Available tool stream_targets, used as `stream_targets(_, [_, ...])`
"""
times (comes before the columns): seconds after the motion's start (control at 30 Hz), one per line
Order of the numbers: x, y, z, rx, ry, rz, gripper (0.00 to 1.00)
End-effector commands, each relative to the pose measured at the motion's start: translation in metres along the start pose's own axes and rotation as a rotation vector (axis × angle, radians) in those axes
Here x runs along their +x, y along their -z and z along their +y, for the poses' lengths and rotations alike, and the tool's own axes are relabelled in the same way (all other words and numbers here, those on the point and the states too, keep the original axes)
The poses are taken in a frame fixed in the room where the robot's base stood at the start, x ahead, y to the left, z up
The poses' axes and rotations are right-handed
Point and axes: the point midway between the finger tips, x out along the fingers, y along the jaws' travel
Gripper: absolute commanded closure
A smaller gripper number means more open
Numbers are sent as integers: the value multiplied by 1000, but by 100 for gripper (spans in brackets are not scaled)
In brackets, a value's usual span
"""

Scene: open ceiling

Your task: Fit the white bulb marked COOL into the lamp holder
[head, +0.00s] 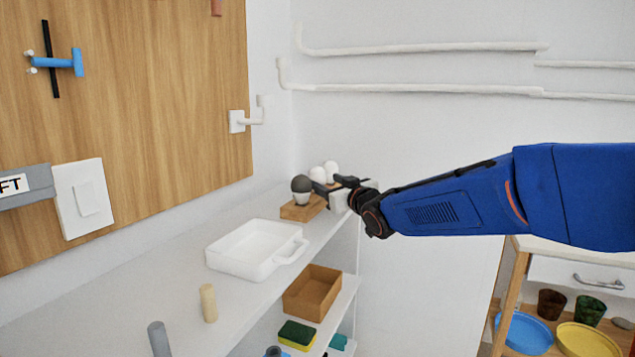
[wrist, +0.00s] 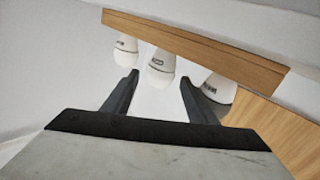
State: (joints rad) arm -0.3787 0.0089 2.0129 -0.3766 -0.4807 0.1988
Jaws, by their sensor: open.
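Three bulbs stand in a row on a wooden block (head: 298,212) at the far end of the shelf. The nearest bulb (head: 301,186) is dark grey; behind it are a white bulb (head: 318,174) and another white bulb (head: 331,168). My gripper (head: 330,185) is open beside the row. In the wrist view, the open fingers (wrist: 158,79) point at the middle bulb (wrist: 160,66), whose tip lies near the gap between them. A second white bulb (wrist: 124,50) is at left and the dark-topped one (wrist: 218,87) at right. The labels are too small to read surely. I see no lamp holder for certain.
A white tray (head: 218,258) with a handle stands on the shelf, nearer than the bulbs. A tan cylinder (head: 208,303) and a grey one (head: 159,339) stand closer. An open wooden box (head: 304,306) is on the shelf below. The wall rises behind.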

Motion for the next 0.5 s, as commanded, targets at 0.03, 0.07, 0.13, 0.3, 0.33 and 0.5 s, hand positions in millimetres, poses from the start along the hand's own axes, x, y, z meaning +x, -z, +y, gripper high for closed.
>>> stream_targets(0.03, [5, 0, 0, 0, 0, 0, 47])
stream_targets(0.07, [7, 0, 0, 0, 0, 0, 47])
stream_targets(0.13, [10, 0, 0, 1, 0, 0, 47])
stream_targets(0.3, [20, 1, 0, 1, 0, 0, 47])
stream_targets(0.33, [24, 1, 0, 1, 0, -1, 47])
stream_targets(0.5, [48, 4, 0, 0, 0, -1, 47])
